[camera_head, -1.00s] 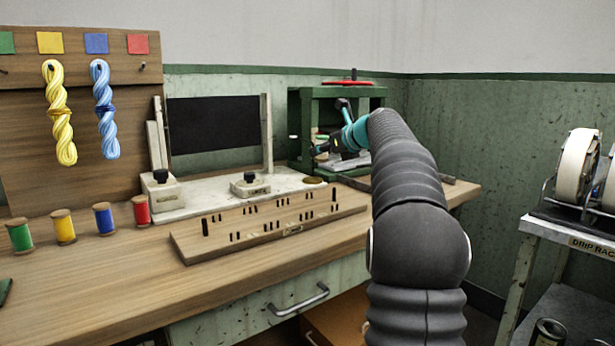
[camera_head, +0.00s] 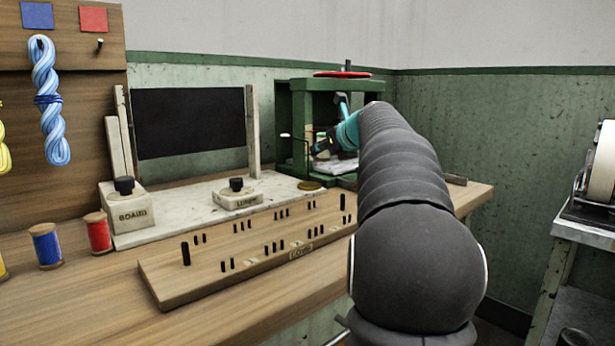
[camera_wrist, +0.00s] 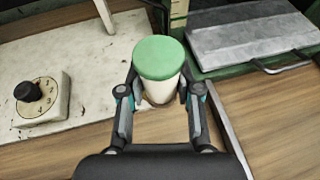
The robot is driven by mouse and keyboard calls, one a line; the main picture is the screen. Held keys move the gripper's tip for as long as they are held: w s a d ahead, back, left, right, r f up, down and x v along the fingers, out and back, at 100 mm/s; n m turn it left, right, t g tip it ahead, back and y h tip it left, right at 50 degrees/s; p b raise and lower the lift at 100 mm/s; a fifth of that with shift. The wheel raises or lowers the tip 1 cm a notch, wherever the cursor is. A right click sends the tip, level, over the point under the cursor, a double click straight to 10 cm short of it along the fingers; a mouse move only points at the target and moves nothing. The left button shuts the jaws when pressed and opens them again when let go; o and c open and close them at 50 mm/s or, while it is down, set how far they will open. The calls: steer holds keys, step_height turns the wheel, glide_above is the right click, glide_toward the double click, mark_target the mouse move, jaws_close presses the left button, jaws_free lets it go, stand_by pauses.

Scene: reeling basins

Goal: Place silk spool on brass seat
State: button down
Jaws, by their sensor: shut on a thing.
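My gripper (camera_wrist: 160,88) is shut on a spool (camera_wrist: 158,75) with a green round top and a cream body, held upright between the fingers in the wrist view. In the head view my gripper (camera_head: 327,143) is small and partly hidden by my arm, in front of the green press frame; the spool is hard to make out there. A flat round brass seat (camera_head: 310,185) lies at the right end of the white marble slab, lower and left of my gripper in the picture.
The green press frame (camera_head: 298,100) with a red wheel stands behind my gripper. A grey plate with a handle (camera_wrist: 252,42) is at right in the wrist view. A knobbed block (camera_head: 238,193) sits on the slab (camera_head: 180,213). A pegged wooden board (camera_head: 190,265) lies in front.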

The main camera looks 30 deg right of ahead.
glide_above(310, 185)
steer(key=f, duration=0.3)
steer(key=shift+w+d+f, duration=0.1)
steer(key=shift+w+f, duration=0.1)
steer(key=shift+w, duration=0.05)
steer(key=shift+f+b, duration=0.95)
steer(key=shift+f, duration=1.05)
steer(key=shift+f, duration=0.15)
steer(key=c, duration=0.8)
jaws_free()
steer(key=shift+s+r, duration=0.25)
steer(key=shift+r, duration=0.05)
steer(key=v, duration=1.1)
steer(key=shift+s, duration=0.2)
